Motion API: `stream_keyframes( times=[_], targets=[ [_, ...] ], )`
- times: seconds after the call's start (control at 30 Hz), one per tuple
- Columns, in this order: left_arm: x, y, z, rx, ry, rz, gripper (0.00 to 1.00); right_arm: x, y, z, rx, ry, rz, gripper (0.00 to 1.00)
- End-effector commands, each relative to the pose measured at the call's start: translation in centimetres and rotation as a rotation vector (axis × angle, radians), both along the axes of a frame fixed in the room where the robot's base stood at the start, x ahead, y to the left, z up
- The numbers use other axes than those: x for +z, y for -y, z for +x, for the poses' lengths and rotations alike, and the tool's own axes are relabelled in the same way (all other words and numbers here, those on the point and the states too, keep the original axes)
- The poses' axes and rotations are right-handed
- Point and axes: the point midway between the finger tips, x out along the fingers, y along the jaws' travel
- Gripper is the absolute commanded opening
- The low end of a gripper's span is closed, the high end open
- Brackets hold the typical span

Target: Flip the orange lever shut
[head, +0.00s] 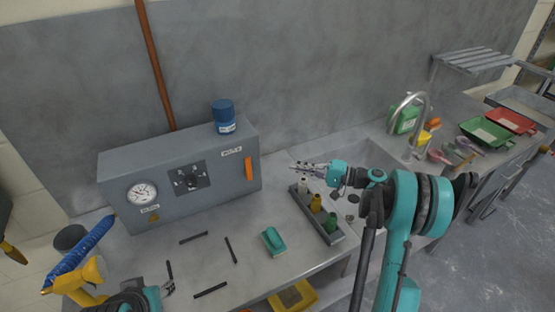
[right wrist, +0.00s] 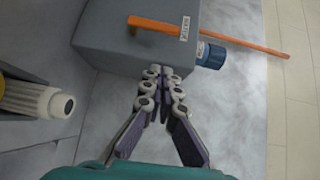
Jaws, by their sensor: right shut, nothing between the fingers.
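The orange lever (head: 249,168) is on the right part of the front of a grey box (head: 165,208), below a small white label. It stands nearly upright in the head view. In the right wrist view the lever (right wrist: 155,25) lies across the top, beyond the fingertips. My right gripper (head: 302,167) is shut and empty, to the right of the lever and apart from it. Its fingers (right wrist: 162,72) point toward the box in the right wrist view. My left gripper (head: 169,288) is low at the left; its fingers are too small to read.
A blue jar (head: 224,117) stands on the box, which also has a gauge (head: 142,193). A tray (head: 334,234) with several bottles sits below my right gripper. A teal-green block (head: 273,240) and several dark bars lie on the counter. A sink and tap (head: 412,120) are behind my right arm.

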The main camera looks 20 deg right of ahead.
Motion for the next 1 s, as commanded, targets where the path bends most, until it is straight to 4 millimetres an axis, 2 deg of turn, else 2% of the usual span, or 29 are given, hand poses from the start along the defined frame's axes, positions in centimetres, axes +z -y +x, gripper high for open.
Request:
stream_keyframes(
  times=[0.17,0.57,0.77,1.0],
  targets=[
    [0.0,0.0,0.0,0.000,0.000,0.000,0.43,-0.3,0.7,0.1,0.001,0.016,0.028,0.00],
    [-0.2,0.0,0.0,0.000,0.000,0.000,0.43,-0.3,0.2,0.4,0.002,0.016,0.027,0.00],
    [-0.9,0.0,0.0,0.000,0.000,0.000,0.43,-0.4,-2.4,2.0,0.005,0.016,0.026,0.00],
    [-2.0,0.0,0.0,0.000,0.000,0.000,0.43,-0.4,-6.8,4.9,0.005,0.016,0.026,0.00]
  ],
)
